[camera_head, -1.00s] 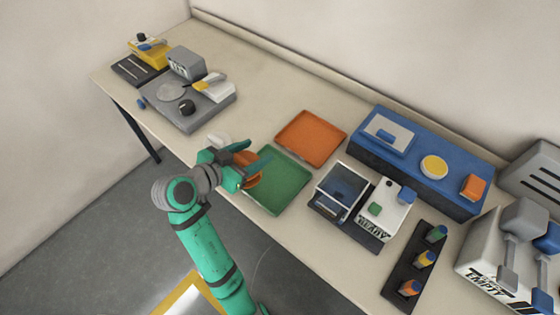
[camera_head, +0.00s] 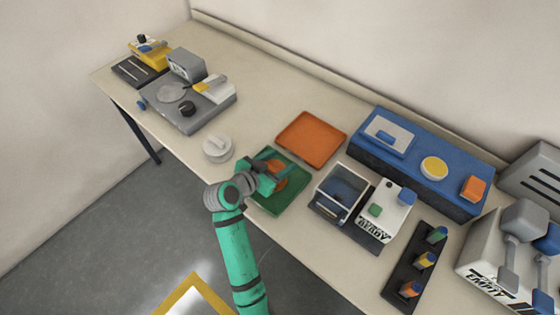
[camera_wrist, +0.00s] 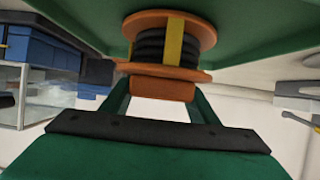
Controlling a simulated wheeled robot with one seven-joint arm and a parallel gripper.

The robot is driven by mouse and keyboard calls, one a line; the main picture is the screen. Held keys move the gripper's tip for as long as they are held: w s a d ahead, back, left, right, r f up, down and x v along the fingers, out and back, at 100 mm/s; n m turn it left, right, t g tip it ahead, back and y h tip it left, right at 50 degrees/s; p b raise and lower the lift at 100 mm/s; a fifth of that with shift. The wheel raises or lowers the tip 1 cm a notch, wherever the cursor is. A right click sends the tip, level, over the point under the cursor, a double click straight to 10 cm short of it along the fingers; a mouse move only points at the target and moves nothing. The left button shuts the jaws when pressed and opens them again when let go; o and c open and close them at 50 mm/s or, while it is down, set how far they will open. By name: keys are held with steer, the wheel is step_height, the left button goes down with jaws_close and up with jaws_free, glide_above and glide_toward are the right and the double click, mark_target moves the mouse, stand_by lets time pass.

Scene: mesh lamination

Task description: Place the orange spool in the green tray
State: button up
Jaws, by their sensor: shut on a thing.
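The orange spool (camera_head: 277,173) is over the green tray (camera_head: 292,199) in the head view. In the wrist view the spool (camera_wrist: 170,45) shows orange flanges, a dark winding and a yellow strip, with the green tray surface (camera_wrist: 80,15) close behind it. My gripper (camera_head: 278,170) is shut on the spool's orange end piece (camera_wrist: 163,89). I cannot tell whether the spool touches the tray floor.
An orange tray (camera_head: 312,138) lies just behind the green tray. A white round-topped object (camera_head: 217,148) stands to the left. A clear-lidded box (camera_head: 340,190) stands close on the right, with a blue machine (camera_head: 420,165) behind it.

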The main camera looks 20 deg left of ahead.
steer(key=shift+f, duration=0.15)
steer(key=o, duration=1.6)
steer(key=shift+s, duration=0.1)
steer(key=v, duration=1.2)
